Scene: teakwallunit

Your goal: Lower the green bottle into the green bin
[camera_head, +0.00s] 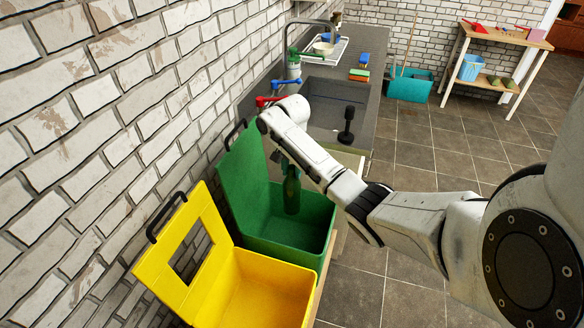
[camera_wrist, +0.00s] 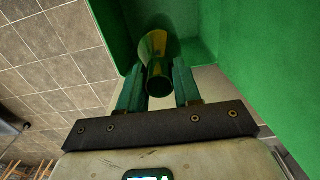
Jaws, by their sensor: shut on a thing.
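The green bottle (camera_head: 292,192) hangs upright below the end of my arm, over the open green bin (camera_head: 318,226). In the head view its lower part is in front of the bin's inside; I cannot tell how far below the rim it reaches. My gripper (camera_wrist: 158,88) is shut on the bottle (camera_wrist: 158,75), one finger on each side of it. In the wrist view the green bin's wall (camera_wrist: 262,60) shows at the right. In the head view my arm hides most of the gripper.
A yellow bin (camera_head: 265,290) with its lid up stands in front of the green bin. The green bin's raised lid (camera_head: 243,165) leans by the brick wall. A counter with a sink (camera_head: 335,100) lies behind. Tiled floor (camera_head: 415,150) is open to the right.

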